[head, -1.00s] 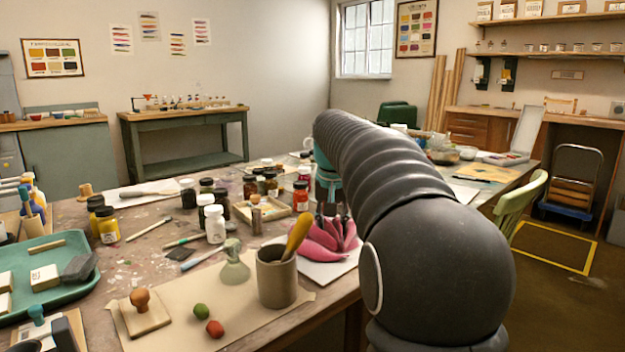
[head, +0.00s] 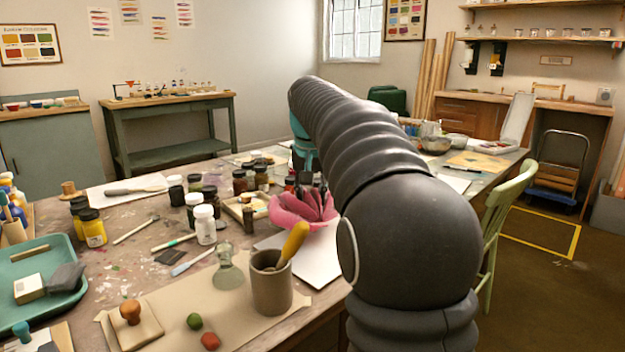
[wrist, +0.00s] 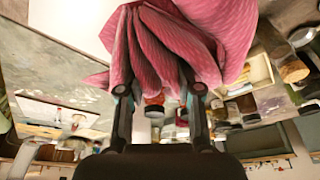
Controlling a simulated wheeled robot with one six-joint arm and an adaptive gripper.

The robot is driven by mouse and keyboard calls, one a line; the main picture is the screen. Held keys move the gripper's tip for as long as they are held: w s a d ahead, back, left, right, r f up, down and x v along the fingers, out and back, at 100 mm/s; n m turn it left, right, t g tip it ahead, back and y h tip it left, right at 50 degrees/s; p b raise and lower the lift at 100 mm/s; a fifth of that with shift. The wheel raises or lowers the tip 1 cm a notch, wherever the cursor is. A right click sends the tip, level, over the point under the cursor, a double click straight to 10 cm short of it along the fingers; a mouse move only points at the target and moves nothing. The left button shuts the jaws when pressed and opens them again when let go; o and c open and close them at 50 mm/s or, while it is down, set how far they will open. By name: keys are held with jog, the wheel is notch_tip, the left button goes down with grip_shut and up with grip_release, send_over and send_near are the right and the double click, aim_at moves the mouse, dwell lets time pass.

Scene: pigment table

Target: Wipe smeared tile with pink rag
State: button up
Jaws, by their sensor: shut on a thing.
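The pink rag (head: 300,209) is bunched up, with its folds standing between my gripper's fingers. My gripper (head: 318,184) is shut on it, partly hidden behind my arm. In the wrist view the rag (wrist: 180,45) fills the top middle, held by the two dark fingers (wrist: 160,92). In the head view the rag appears raised, behind a white sheet or panel (head: 318,262) on the table. I cannot pick out the smeared tile for certain. A pale panel with reddish marks (wrist: 58,112) shows at the left of the wrist view.
A grey mug (head: 271,288) with a yellow-handled tool stands in front of the rag. Several paint jars (head: 205,225) stand to its left. A green tray (head: 62,302) lies at the far left. A pale green chair (head: 497,230) stands by the table's right side.

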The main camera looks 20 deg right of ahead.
jog(key=shift+d+r, duration=0.1)
jog(key=shift+r, duration=1.3)
jog(key=shift+s, duration=0.1)
